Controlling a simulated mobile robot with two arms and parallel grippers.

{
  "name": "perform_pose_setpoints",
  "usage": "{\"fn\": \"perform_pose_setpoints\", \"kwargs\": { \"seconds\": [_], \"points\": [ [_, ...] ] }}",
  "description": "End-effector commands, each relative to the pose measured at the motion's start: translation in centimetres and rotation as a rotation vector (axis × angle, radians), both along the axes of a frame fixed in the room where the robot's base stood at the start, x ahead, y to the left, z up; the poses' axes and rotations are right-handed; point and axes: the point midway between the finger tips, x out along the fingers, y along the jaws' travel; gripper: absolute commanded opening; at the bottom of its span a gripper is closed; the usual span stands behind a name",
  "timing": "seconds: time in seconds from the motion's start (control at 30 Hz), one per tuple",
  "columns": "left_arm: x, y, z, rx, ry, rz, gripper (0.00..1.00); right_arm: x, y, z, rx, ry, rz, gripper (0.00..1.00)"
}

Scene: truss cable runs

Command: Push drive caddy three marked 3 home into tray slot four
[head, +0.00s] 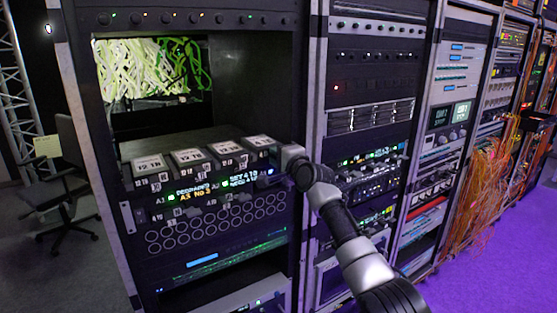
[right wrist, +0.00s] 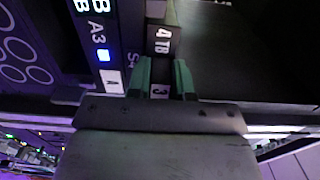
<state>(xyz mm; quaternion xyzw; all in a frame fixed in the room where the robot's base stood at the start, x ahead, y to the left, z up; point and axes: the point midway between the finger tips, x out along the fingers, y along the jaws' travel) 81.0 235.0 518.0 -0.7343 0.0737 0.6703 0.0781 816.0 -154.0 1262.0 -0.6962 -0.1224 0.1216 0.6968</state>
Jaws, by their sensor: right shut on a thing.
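Drive caddy three (right wrist: 160,91), a dark block with a small pale label reading 3, is between the green fingertips of my right gripper (right wrist: 161,76) in the right wrist view. The gripper is shut on it. A "4 TB" label (right wrist: 162,40) shows just beyond the fingertips. In the head view my right gripper (head: 284,160) is at the right end of the tray's row, by the rightmost caddy (head: 259,142). The gripper hides its front there, and I cannot tell how deep caddy three sits. My left gripper is not in view.
Other labelled caddies (head: 188,157) stand in the row to the left. Below them is a lit text display (head: 215,190) and a panel of round holes (head: 215,222). The rack's upright (head: 312,110) is close on the right. Above the tray is a dark open bay (head: 255,85).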

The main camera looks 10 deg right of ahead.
Motion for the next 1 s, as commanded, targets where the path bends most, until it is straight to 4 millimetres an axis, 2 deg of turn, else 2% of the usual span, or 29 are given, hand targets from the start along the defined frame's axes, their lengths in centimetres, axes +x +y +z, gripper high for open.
{"fn": "perform_pose_setpoints", "kwargs": {
  "seconds": [0.17,0.2,0.4,0.77,1.0],
  "points": [
    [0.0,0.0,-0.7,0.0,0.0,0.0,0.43,0.4,0.2,0.1,0.002,-0.005,0.0,0.0],
    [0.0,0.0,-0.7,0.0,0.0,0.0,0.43,0.4,0.2,0.2,0.002,-0.005,0.0,0.23],
    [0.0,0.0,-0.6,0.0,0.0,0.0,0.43,0.4,0.2,0.2,0.001,-0.003,0.0,0.51],
    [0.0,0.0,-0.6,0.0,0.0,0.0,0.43,0.1,0.1,-0.1,-0.001,0.002,0.001,0.51],
    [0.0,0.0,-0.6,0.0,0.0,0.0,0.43,-2.0,-0.7,-0.1,-0.002,-0.002,0.0,0.51]
  ]
}}
